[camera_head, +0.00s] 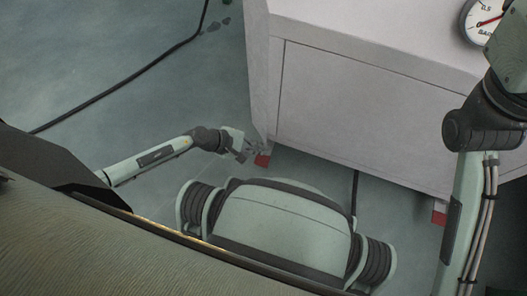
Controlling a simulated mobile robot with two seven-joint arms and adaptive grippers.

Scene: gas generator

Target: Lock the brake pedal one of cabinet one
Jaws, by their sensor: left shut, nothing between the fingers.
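The pale grey cabinet (350,105) stands at the upper right. A small red brake pedal (262,160) shows low at its left front corner, partly hidden by my gripper. Another red pedal (439,213) sits under the cabinet further right, partly hidden by my right arm. My left gripper (252,151) is shut and empty, close beside the left red pedal. I cannot tell whether it touches the pedal. My right arm rises along the right edge, and its gripper is out of view.
A round gauge (482,21) with a red needle is on the cabinet at the top right. A black cable (118,87) runs over the grey-green floor at left. Another dark cable (354,190) hangs below the cabinet. The floor left of the cabinet is mostly clear.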

